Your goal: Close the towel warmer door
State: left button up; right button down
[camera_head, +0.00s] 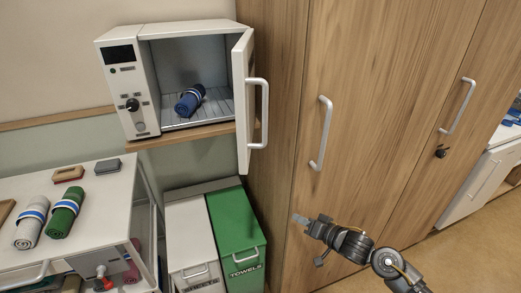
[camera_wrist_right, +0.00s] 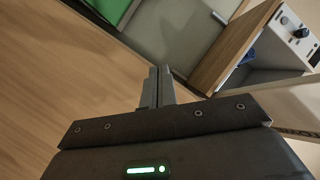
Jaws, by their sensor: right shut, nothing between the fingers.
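The towel warmer (camera_head: 128,92) is a white box on a wooden shelf at the upper left of the head view. Its door (camera_head: 243,95) is hinged on the right and stands wide open, with a white bar handle (camera_head: 264,115) on its outer face. A rolled blue towel (camera_head: 190,99) lies inside on the rack. My right gripper (camera_head: 303,219) is below and to the right of the door, apart from it, in front of the wooden cabinet. Its fingers (camera_wrist_right: 157,87) are shut and empty in the right wrist view. My left gripper is out of view.
A white cart (camera_head: 95,200) at the left carries a green towel roll (camera_head: 66,212) and a white one (camera_head: 31,222). A green towels bin (camera_head: 234,225) and a white bin (camera_head: 190,225) stand below the warmer. Wooden cabinet doors (camera_head: 375,90) with handles rise at the right.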

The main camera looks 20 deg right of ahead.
notch_tip(320, 180, up, 16)
jog(key=a+g+y, duration=0.1)
jog(key=a+y, duration=0.1)
jog(key=y, duration=0.4)
jog(key=g+y+p, duration=0.2)
jog(key=g+y, duration=0.2)
jog(key=g, duration=0.3)
send_near(247, 159)
jog(key=p+x, duration=0.1)
jog(key=x, duration=0.1)
jog(key=p+x, duration=0.3)
jog(key=x, duration=0.1)
jog(key=shift+w+a+f+p, duration=0.2)
jog(key=shift+w+p, duration=0.15)
jog(key=shift+p, duration=0.05)
jog(key=shift+a, duration=0.1)
